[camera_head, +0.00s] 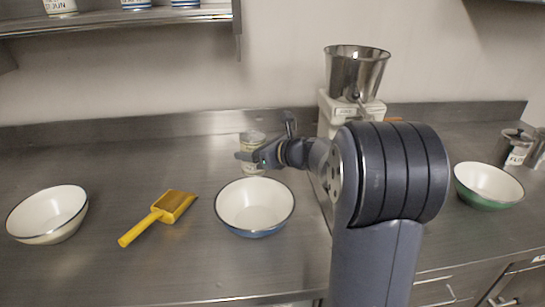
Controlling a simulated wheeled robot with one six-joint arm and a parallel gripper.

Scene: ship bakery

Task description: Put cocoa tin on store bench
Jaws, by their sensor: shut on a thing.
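A small pale, whitish-green tin (252,143) stands upright near the back of the steel bench, behind a blue-rimmed bowl; I cannot read its label, so I cannot tell for sure that it is the cocoa tin. My gripper (250,157) reaches in from the right and is shut on the tin. The jaws hide part of its body. I cannot tell whether the tin's base touches the bench (120,170). Which bench is the store bench is not marked in view.
A white bowl with a blue outside (255,221) sits just in front of the tin. A yellow scoop (160,216) and a cream bowl (48,229) lie to the left. A mixer-like machine with a metal hopper (356,73) stands behind my arm. A green bowl (487,200) and metal canisters (513,148) are at the right.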

